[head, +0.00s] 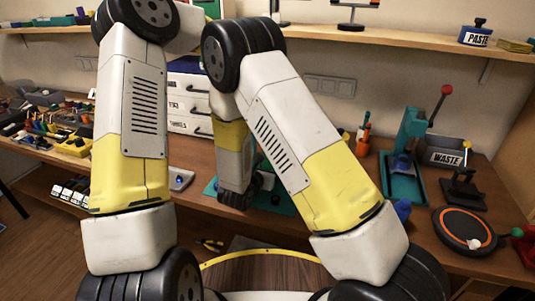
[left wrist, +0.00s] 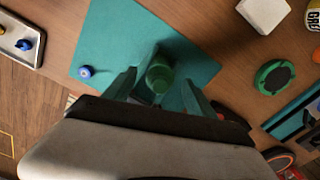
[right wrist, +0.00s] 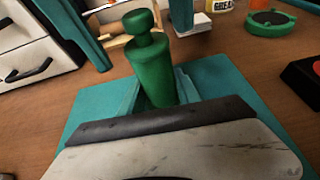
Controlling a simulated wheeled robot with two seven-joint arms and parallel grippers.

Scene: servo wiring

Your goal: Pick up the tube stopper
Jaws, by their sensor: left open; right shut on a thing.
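A green tube (right wrist: 153,75) stands upright in the right wrist view, with a narrow neck and a round knob, seemingly the stopper (right wrist: 139,21), on top. My right gripper (right wrist: 160,92) is shut on the tube's lower body. In the left wrist view the green top (left wrist: 160,74) shows from above, between the fingers of my left gripper (left wrist: 158,88). That gripper is open, and no contact with the knob is visible. In the head view my arms hide both grippers and the tube.
A teal mat (left wrist: 118,35) lies under the tube on the wooden bench. A small blue round part (left wrist: 86,71) lies on it at left. A grey tray (left wrist: 20,38), a white block (left wrist: 263,12) and a green ring-shaped holder (left wrist: 273,77) stand around it. White drawers (right wrist: 30,50) stand behind.

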